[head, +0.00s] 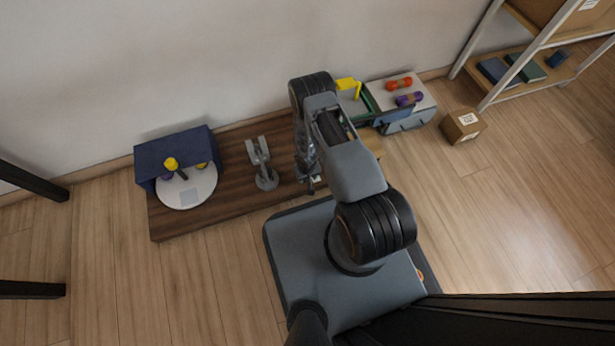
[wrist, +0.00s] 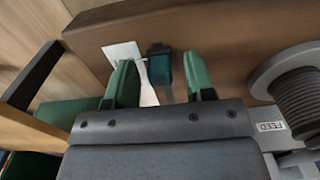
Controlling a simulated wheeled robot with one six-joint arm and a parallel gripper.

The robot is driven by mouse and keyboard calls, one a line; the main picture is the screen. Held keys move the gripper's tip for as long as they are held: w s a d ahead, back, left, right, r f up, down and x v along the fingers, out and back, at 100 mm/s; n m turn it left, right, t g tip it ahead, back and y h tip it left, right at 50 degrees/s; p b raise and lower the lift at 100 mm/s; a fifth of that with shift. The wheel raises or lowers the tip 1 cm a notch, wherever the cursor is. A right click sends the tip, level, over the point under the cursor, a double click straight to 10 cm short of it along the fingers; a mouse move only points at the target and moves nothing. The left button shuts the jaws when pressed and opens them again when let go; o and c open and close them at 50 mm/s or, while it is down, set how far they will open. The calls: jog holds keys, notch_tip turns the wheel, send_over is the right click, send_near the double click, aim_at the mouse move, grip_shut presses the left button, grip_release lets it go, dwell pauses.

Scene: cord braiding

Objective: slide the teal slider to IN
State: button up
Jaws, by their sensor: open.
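The teal slider (wrist: 160,66) is a small dark teal block on the brown wooden board in the wrist view. A short grey strip shows just below it. My gripper (wrist: 158,62) is open, with one green finger on each side of the slider and a gap visible on both sides. In the head view my gripper (head: 311,182) is low over the board's front part, and I cannot make out the slider there. A white plate (wrist: 122,50) lies left of the slider; no lettering is readable on it. My gripper body hides what lies below.
A grey ribbed spool (wrist: 296,88) and a FEED label (wrist: 270,127) are to the right in the wrist view. In the head view, a grey stand (head: 264,165), a white disc (head: 186,188) and a navy box (head: 148,160) stand left on the board (head: 225,215).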

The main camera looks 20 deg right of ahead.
grip_shut()
dwell(0.4)
